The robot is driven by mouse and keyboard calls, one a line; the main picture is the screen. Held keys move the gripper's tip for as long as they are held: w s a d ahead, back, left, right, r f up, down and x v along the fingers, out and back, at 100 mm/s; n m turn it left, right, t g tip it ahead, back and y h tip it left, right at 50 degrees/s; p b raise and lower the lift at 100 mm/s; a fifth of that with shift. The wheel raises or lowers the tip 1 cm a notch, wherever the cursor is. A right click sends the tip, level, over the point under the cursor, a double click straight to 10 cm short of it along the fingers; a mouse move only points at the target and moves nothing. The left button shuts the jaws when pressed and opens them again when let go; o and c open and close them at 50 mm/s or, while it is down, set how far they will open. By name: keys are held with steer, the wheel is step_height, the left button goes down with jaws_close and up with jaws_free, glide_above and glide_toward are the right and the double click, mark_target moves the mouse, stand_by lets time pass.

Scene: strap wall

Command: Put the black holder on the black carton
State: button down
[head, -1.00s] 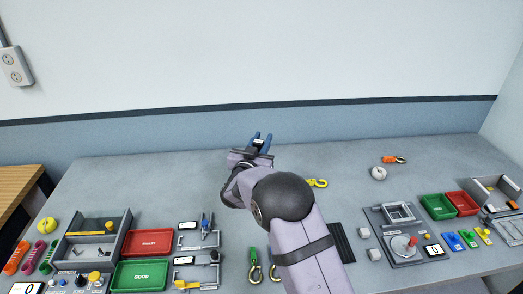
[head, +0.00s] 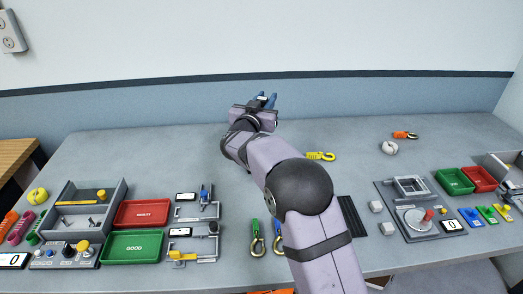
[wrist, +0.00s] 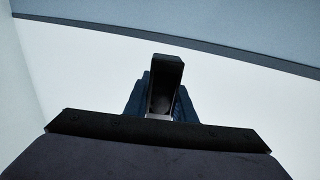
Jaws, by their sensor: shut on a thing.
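My gripper (head: 265,101) is at the far end of my arm, in front of the back wall and beyond the tools on the table. Its blue fingers are shut on the black holder, a dark, box-like piece (wrist: 165,80) that stands up between the fingers in the wrist view. In the head view the holder is small and mostly hidden by my gripper. I cannot make out a black carton in either view; my arm covers part of the table.
Red (head: 143,213) and green (head: 132,246) trays and a grey bin (head: 75,222) stand at the left. A yellow hook (head: 320,156) lies right of my arm. A black ridged mat (head: 351,216) lies near a grey fixture (head: 425,222). The back left table is clear.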

steer(key=shift+w+a+f, duration=0.1)
step_height(320, 180, down, 10)
steer(key=shift+p, duration=0.3)
stand_by(0.6)
steer(key=shift+f, duration=0.1)
steer(key=c, duration=1.5)
jaws_free()
steer(key=b+v, duration=0.2)
steer(key=v, duration=1)
